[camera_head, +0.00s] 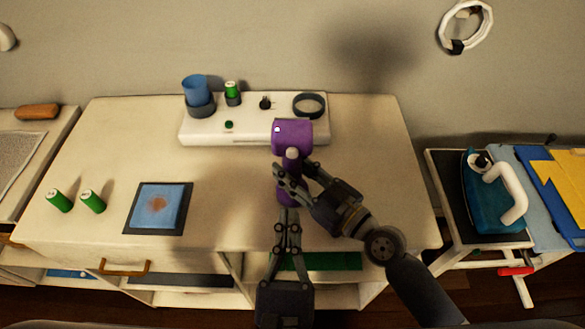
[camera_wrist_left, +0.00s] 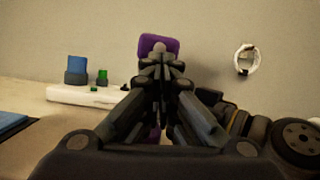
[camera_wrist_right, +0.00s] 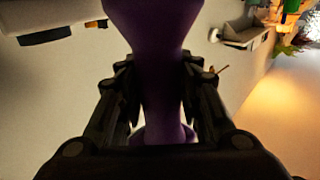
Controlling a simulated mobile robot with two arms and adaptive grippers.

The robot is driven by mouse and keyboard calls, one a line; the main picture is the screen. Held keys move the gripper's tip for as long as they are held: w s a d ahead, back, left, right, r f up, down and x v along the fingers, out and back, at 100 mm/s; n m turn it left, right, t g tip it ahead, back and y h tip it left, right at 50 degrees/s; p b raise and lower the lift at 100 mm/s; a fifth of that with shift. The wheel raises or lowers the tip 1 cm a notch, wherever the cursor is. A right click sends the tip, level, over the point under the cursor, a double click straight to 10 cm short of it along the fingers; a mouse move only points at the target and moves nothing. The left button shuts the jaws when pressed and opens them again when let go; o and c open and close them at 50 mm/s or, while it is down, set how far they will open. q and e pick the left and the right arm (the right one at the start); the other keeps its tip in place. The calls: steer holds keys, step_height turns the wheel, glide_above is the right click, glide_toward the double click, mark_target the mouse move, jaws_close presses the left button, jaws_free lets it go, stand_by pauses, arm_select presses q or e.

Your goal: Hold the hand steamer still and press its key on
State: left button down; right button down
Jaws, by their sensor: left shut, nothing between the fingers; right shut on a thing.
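The purple hand steamer (camera_head: 291,135) is upright over the front middle of the cabinet top, with its wide head at the top and a pale round key (camera_head: 292,153) on its near side. My right gripper (camera_head: 296,178) is shut around its handle, and the purple handle (camera_wrist_right: 160,75) fills the gap between the fingers in the right wrist view. My left gripper (camera_head: 287,213) is shut and empty, just below and in front of the handle. In the left wrist view its fingers (camera_wrist_left: 162,65) overlap the steamer (camera_wrist_left: 158,42); whether they touch it is unclear.
A white station (camera_head: 205,130) with a blue cup (camera_head: 195,88), a green battery (camera_head: 231,89) and an empty ring holder (camera_head: 308,104) stands behind. An iron (camera_head: 490,195) stands at right.

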mark_target(292, 153)
arm_select(q)
steer(key=shift+r, duration=0.1)
stand_by(0.4)
step_height(292, 153, up, 4)
steer(key=s+m+g+h, duration=0.15)
steer(key=m+h, duration=0.95)
steer(key=m, duration=1.2)
steer(key=w+f+m+g+h, duration=0.1)
steer(key=w+m+g+h, duration=0.1)
steer(key=w+m, duration=0.5)
steer(key=shift+w+d+g+h, duration=0.3)
steer(key=shift+w+d+g, duration=0.15)
steer(key=shift+w, duration=0.55)
steer(key=shift+w, duration=0.15)
